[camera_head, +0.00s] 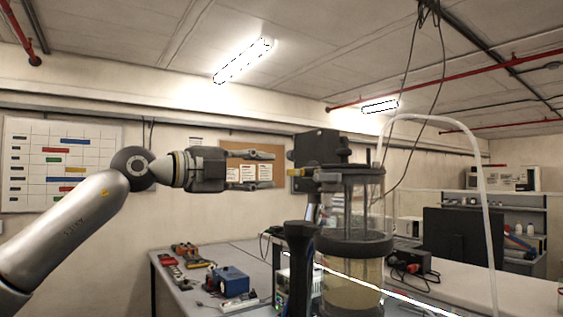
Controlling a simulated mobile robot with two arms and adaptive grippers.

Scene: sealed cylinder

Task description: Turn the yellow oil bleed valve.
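The sealed cylinder (352,215) stands right of centre, a clear vessel with dark collars and amber liquid low inside. A black block (318,147) sits at its top left. A small yellow part (296,172), which looks like the bleed valve, sticks out to the left just below that block. My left gripper (273,170) comes in from the left, points right and is open, with one finger above the other. Its fingertips are a short way left of the yellow part, at about its height, with nothing between them. Depth between them is hard to tell. My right gripper is not in view.
A black upright handle (300,262) stands in front of the cylinder's left side. A clear hose (483,190) arches from the top to the right. The table (245,247) at left holds a blue box (229,281) and tools. A dark monitor (462,238) stands at right.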

